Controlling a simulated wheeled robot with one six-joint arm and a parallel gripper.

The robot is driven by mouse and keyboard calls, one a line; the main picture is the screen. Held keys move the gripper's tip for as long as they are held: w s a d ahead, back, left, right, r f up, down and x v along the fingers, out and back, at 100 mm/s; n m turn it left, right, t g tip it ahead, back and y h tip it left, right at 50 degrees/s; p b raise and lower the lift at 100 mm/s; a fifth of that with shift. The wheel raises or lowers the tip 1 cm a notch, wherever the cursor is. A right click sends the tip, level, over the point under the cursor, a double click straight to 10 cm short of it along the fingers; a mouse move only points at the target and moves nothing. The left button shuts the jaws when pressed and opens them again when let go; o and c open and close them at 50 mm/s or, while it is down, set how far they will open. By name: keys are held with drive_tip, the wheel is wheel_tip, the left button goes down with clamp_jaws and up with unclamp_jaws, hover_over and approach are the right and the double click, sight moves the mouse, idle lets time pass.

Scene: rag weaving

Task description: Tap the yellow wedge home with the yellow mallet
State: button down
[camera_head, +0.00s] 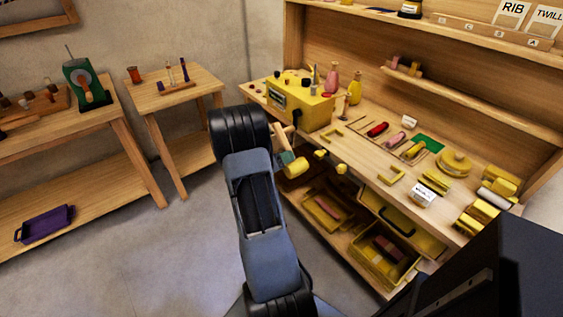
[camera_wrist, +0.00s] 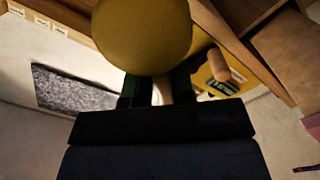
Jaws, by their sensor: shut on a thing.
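My gripper (camera_head: 286,157) is shut on the pale handle of the yellow mallet (camera_head: 296,168), in front of the bench's left part. In the wrist view the mallet's round yellow head (camera_wrist: 142,36) fills the top middle, and its handle (camera_wrist: 162,92) sits between the fingers of my gripper (camera_wrist: 157,86). A yellow box (camera_head: 303,108) with a white label stands on the bench beyond the gripper; a yellow labelled surface (camera_wrist: 207,78) with a pale wooden peg (camera_wrist: 217,65) also shows in the wrist view. I cannot make out which piece is the yellow wedge.
Yellow knobs (camera_head: 341,169) stick out at the bench's front edge. Several small tools and yellow pieces cover the bench right of the box. A small side table (camera_head: 205,85) stands left, with open floor before it.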

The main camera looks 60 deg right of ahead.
drive_tip(key=shift+d, duration=0.1)
idle(0.3)
drive_tip(key=b+x, duration=0.4)
drive_tip(key=x, duration=0.2)
drive_tip(key=shift+d, duration=0.4)
drive_tip(key=shift+s+d+r+b, duration=0.1)
drive_tip(key=shift+b, duration=0.2)
drive_tip(key=shift+b+v, duration=1.65)
drive_tip(key=shift+v, duration=1.35)
